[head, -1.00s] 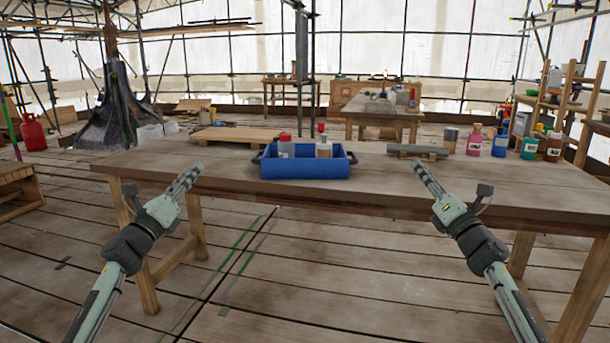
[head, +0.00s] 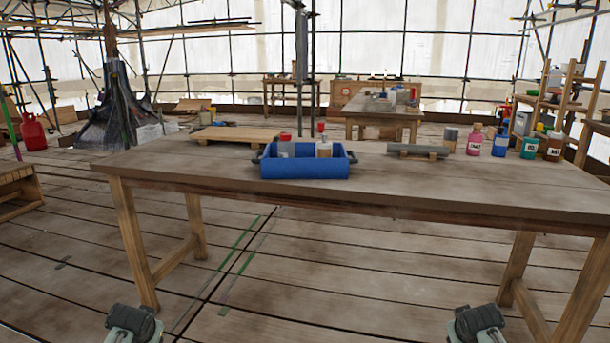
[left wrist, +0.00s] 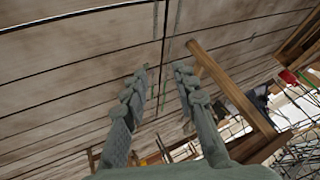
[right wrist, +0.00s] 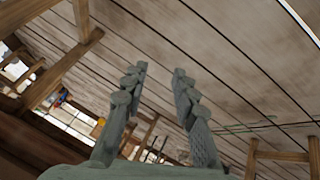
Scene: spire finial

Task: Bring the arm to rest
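My two arms show only as short stubs at the bottom edge of the head view, in front of the table (head: 370,187) and below its top. The fingers are out of the head view. In the left wrist view my left gripper (left wrist: 161,68) has its two fingers apart with nothing between them, over the plank floor. In the right wrist view my right gripper (right wrist: 160,70) also has its fingers apart and empty, with planks and table legs behind it.
On the table stand a blue tray (head: 305,169) holding bottles, a board (head: 236,135), a grey cylinder (head: 418,150) on a cradle and several bottles, including a pink one (head: 474,141). A wooden leg (left wrist: 230,90) passes near the left gripper.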

